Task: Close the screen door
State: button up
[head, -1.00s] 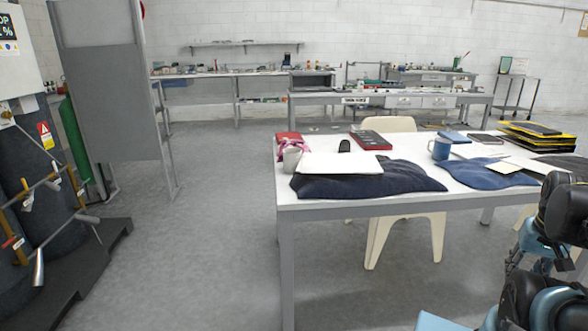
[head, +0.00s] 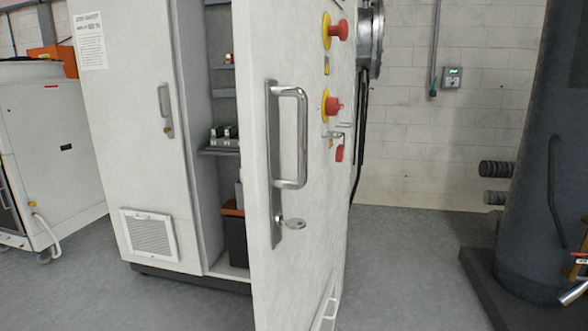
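A white cabinet door (head: 257,90) stands open in the middle of the head view, swung out towards me. It has a metal handle (head: 301,138) with a key (head: 294,224) in a lock below it. Red knobs on yellow rings sit on the same face. Left of the door, the cabinet's opening shows shelves (head: 218,152) and a dark bin (head: 236,240). A second, closed door (head: 130,130) with a small handle and vent is on the cabinet's left side. I cannot tell which door is called the screen door. My gripper is not in view.
A dark tank (head: 550,150) on a black base stands at the right. A white machine on casters (head: 50,150) is at the far left. Grey floor (head: 400,270) is clear between the open door and the tank.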

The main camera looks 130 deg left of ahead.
aim_at(288, 62)
jog(key=u, duration=4.25)
jog(key=i, duration=1)
jog(key=z, duration=0.2)
jog(key=k, duration=0.95)
jog(key=u, duration=0.1)
